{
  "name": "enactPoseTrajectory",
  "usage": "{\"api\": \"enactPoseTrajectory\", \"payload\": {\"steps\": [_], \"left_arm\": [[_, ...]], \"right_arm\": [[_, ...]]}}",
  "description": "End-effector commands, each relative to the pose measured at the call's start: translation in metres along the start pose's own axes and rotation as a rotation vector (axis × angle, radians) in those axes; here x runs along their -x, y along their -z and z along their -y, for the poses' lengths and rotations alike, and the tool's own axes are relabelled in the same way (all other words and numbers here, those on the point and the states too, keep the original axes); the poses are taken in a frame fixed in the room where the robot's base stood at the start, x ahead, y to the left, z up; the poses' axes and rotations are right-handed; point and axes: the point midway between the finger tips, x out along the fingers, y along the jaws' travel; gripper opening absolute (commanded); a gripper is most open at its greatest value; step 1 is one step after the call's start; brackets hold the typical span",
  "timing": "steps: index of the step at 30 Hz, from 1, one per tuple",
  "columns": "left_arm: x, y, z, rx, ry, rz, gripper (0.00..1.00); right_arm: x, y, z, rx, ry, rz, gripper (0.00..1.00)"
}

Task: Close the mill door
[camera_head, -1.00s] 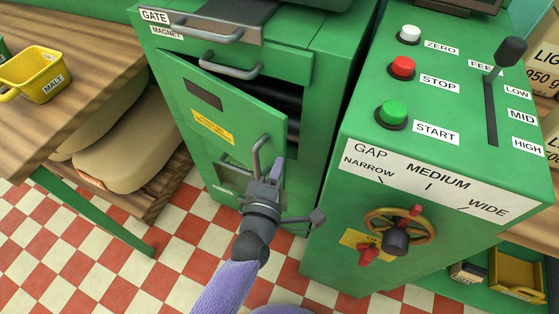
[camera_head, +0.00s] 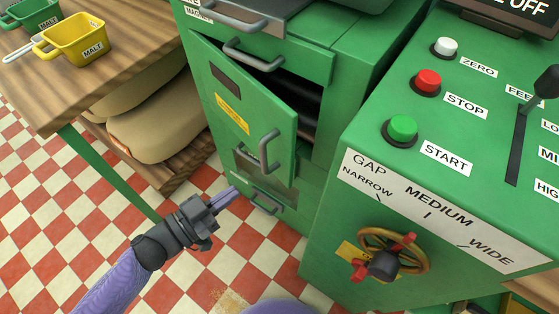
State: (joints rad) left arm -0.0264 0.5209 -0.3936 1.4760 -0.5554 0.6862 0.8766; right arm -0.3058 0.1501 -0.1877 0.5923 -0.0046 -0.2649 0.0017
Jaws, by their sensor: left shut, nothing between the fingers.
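The green mill door (camera_head: 240,105) stands partly open on the front of the green mill cabinet, its free right edge swung out from a dark opening (camera_head: 299,101). It carries a grey upright handle (camera_head: 268,150) near that edge and a yellow label. My left gripper (camera_head: 227,196) comes from the lower left. It is shut and empty, in front of the cabinet, below and left of the door handle and apart from it by the look of the picture. My right gripper is not in view.
A control box (camera_head: 400,185) with buttons, a lever and a gap handwheel (camera_head: 382,263) stands to the right. A wooden table (camera_head: 110,60) with a yellow malt scoop (camera_head: 76,40) and a shelf of sacks (camera_head: 160,125) are at the left. Checkered floor is open in front.

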Motion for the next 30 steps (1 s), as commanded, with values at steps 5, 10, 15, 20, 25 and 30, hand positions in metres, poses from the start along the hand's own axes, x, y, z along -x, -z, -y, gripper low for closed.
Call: {"api": "enactPoseTrajectory", "payload": {"steps": [5,10,15,20,25,30], "left_arm": [[-0.04,-0.002,0.0,0.002,0.0,-0.006,0.0],[-0.077,-0.002,0.0,0.004,0.002,-0.005,0.0],[-0.106,-0.002,0.0,0.005,0.002,-0.004,0.0],[-0.121,-0.001,0.0,0.007,0.002,-0.003,0.0],[-0.123,0.001,0.0,0.006,0.002,-0.003,0.0],[-0.123,0.001,0.0,0.006,0.002,-0.003,0.0]], "right_arm": [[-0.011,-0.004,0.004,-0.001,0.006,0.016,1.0],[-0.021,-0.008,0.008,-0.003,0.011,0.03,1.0],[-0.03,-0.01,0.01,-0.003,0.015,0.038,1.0],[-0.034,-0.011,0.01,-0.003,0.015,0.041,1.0],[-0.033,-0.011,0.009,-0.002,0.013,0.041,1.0],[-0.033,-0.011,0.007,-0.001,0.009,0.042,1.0]]}}
